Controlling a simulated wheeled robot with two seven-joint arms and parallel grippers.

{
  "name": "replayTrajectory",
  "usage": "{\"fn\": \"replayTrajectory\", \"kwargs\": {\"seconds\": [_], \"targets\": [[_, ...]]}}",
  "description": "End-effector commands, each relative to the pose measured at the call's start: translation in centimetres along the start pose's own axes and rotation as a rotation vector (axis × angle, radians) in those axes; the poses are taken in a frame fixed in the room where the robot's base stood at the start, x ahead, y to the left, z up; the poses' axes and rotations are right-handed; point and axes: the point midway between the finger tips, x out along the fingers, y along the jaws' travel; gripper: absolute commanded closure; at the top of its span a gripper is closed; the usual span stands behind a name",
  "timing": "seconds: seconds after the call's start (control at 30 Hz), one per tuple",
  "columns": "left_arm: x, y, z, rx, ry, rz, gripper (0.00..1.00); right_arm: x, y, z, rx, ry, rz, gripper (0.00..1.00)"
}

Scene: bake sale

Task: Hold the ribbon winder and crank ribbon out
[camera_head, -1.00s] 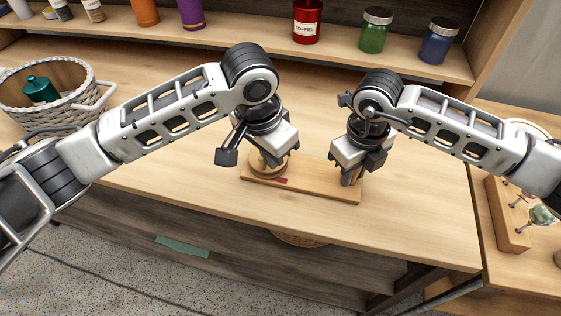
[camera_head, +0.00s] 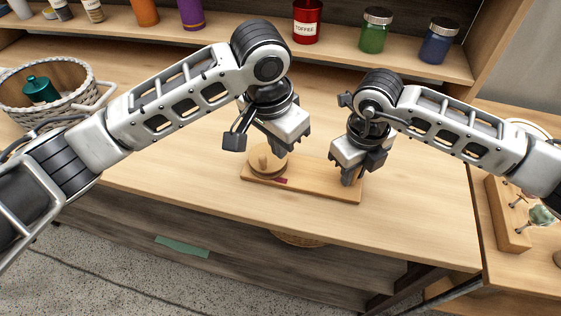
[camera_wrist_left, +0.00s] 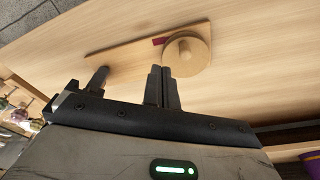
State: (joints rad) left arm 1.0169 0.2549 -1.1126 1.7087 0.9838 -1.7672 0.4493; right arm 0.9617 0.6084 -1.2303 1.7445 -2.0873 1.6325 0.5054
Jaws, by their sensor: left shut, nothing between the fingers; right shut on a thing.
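The ribbon winder is a flat wooden board (camera_head: 318,187) on the table with a round wooden spool (camera_head: 267,161) at its left end. A short peg stands up on the spool, and a bit of dark red ribbon (camera_head: 281,181) shows at its front edge. My left gripper (camera_head: 283,152) is above the spool, shut and empty, apart from it. In the left wrist view its closed fingers (camera_wrist_left: 161,72) show beside the spool (camera_wrist_left: 184,54). My right gripper (camera_head: 349,178) is shut on an upright part at the board's right end, mostly hidden by the fingers.
A white wicker basket (camera_head: 88,98) with a teal item stands at the left. A back shelf (camera_head: 240,32) holds a red toffee tin (camera_head: 307,22) and jars. A wooden block with pegs (camera_head: 506,216) is at the right. The table front is clear.

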Motion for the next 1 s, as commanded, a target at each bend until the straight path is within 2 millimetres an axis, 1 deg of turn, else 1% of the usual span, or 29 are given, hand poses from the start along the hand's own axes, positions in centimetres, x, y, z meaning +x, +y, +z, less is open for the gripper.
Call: {"fn": "replayTrajectory", "kwargs": {"seconds": [0.03,0.37,0.8,1.0], "targets": [[0.1,0.0,0.0,-0.001,0.0,-0.001,1.0,0.5,0.0,-0.3,0.0,0.013,-0.002,1.0],[0.4,0.0,0.1,-0.001,-0.001,0.0,1.0,0.5,0.0,-0.3,0.0,0.013,-0.002,1.0],[3.2,0.0,0.5,-0.001,-0.001,0.001,1.0,0.5,0.0,-0.3,0.0,0.013,-0.002,1.0],[3.6,0.0,0.5,-0.001,0.0,-0.001,1.0,0.5,0.0,-0.3,0.0,0.013,-0.002,1.0]]}}
